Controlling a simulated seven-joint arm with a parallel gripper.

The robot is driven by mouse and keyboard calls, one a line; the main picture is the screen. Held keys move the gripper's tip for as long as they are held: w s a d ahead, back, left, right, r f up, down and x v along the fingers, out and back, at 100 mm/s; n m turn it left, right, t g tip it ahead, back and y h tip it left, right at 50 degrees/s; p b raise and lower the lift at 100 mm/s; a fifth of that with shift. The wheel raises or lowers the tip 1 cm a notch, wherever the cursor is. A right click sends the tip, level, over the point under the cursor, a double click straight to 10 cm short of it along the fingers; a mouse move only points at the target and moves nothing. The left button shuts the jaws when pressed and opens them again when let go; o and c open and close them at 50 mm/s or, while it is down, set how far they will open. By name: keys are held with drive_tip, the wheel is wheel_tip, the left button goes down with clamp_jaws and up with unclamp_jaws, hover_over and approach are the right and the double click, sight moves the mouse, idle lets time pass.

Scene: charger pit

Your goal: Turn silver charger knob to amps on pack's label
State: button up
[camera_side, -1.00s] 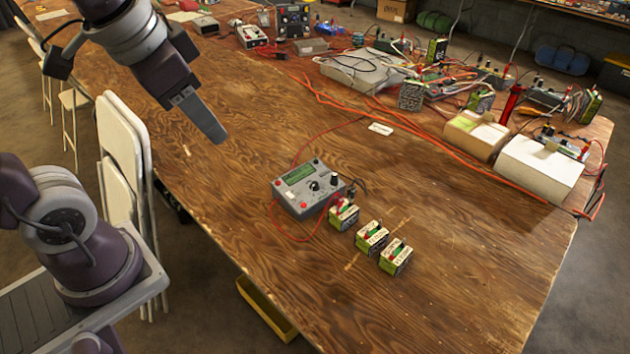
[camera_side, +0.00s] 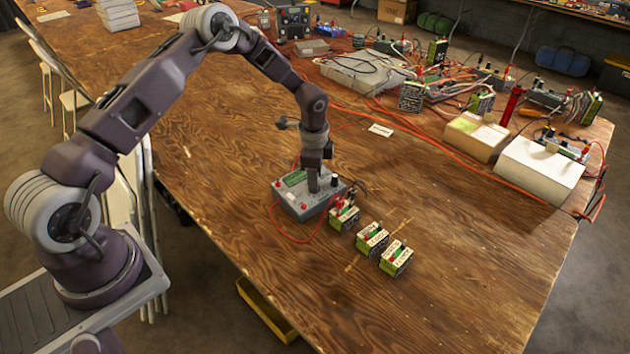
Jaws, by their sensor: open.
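The grey charger (camera_side: 298,206) sits on the wooden table, with a green display and red buttons. Its black knob (camera_side: 334,180) shows at the right of its top. My gripper (camera_side: 313,188) points straight down at the charger's face, with its fingertips at the spot of the silver knob, which they hide. Its jaws are open; I cannot tell whether they touch the knob. Beside the charger, a green-and-white pack (camera_side: 343,217) has red leads on top. The print on its label is too small to read.
Two similar packs, a middle one (camera_side: 371,239) and a right one (camera_side: 396,258), stand in a row with the first. A red cable (camera_side: 283,233) loops in front of the charger. Cluttered electronics and cables fill the table's back right. The front of the table is clear.

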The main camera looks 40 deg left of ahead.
drive_tip(key=shift+w+f, duration=0.1)
drive_tip(key=shift+f, duration=0.75)
clamp_jaws()
drive_tip(key=shift+n, duration=0.3)
drive_tip(key=shift+n+y, duration=0.3)
drive_tip(key=shift+n, duration=2.4)
unclamp_jaws()
drive_tip(key=shift+r, duration=0.1)
